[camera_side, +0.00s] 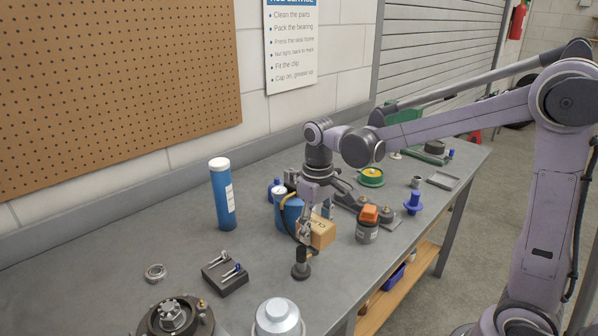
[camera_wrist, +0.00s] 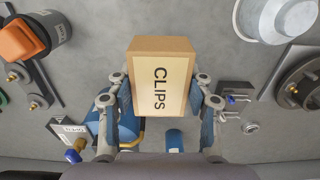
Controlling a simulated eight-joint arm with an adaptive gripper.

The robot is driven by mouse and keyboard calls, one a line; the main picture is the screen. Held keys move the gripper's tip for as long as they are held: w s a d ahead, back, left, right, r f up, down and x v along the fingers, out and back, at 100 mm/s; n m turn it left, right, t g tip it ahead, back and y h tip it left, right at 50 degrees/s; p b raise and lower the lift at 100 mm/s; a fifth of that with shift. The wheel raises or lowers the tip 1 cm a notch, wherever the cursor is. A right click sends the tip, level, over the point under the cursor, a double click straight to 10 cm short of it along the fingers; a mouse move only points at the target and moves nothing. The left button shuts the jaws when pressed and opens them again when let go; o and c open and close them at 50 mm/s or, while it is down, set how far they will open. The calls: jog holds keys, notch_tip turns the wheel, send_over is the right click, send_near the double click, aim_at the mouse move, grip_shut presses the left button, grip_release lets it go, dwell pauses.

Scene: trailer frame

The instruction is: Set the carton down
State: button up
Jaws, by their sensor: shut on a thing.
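The carton (camera_wrist: 160,85) is a small brown cardboard box with a pale label reading CLIPS. It fills the middle of the wrist view, between the two fingers. In the side view the carton (camera_side: 318,231) is near the front part of the bench. My gripper (camera_side: 316,212) is shut on the carton's two sides; it also shows in the wrist view (camera_wrist: 163,108). Whether the carton's underside touches the bench top (camera_side: 120,262) cannot be told.
A blue can with a gauge (camera_side: 288,213) stands close left of the carton. A dark jar with an orange cap (camera_side: 367,226) is close right. A black upright tool (camera_side: 301,264) stands in front. Bare bench lies farther left, around a blue tube (camera_side: 223,196).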

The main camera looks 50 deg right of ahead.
dwell(0.4)
jog(key=w+a, duration=0.2)
jog(key=w, duration=0.8)
send_over(254, 243)
jog(key=shift+f, duration=5.05)
jog(key=shift+f, duration=0.15)
jog(key=o, duration=1.2)
jog(key=shift+o, duration=0.2)
